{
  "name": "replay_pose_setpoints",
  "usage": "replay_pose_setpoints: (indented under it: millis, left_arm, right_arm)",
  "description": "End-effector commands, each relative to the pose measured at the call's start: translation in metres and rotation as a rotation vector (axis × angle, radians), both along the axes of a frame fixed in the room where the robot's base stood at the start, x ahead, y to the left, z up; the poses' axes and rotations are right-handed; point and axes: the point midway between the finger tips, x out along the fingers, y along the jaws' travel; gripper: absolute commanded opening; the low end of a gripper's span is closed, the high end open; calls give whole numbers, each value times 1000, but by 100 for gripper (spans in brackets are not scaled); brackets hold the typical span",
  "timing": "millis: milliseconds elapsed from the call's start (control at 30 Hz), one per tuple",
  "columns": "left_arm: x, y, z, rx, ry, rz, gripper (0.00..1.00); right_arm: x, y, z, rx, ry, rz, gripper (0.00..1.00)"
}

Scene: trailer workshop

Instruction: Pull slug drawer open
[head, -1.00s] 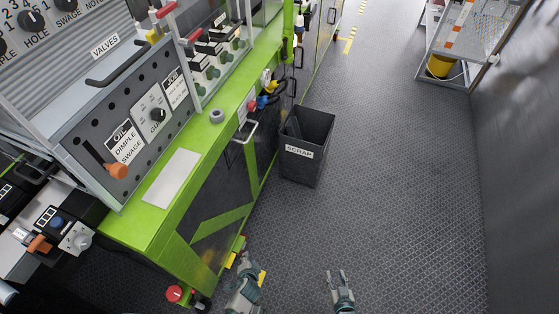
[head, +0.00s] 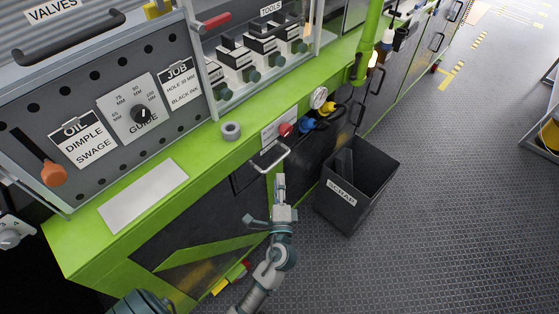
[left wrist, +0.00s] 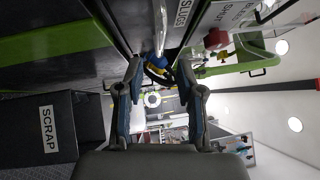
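The slug drawer (head: 243,180) is a dark front under the green bench edge, and it looks shut. Its pale metal handle (head: 272,161) sticks out from it. In the left wrist view the handle (left wrist: 160,28) shows as a bright bar at the top, beside a SLUGS label (left wrist: 183,12). My left gripper (head: 264,199) is open and empty, just below and in front of the handle in the head view. In the left wrist view its two fingers (left wrist: 158,78) are spread, with nothing between them and the handle beyond their tips. My right gripper is out of view.
A black SCRAP bin (head: 357,187) stands on the floor just right of my left gripper, and also shows in the left wrist view (left wrist: 48,130). A red button (head: 285,129) and blue and yellow connectors (head: 308,124) are right of the handle.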

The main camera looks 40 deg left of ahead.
Motion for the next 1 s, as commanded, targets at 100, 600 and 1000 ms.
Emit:
replay_pose_setpoints:
  millis: [100,600,1000]
  left_arm:
    - [22,19,5,2,-3,2,37]
    - [62,52,10,0,2,-1,37]
    - [62,52,9,-1,2,-1,0]
  right_arm:
    - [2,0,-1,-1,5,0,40]
    - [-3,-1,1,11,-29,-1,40]
    - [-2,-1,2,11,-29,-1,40]
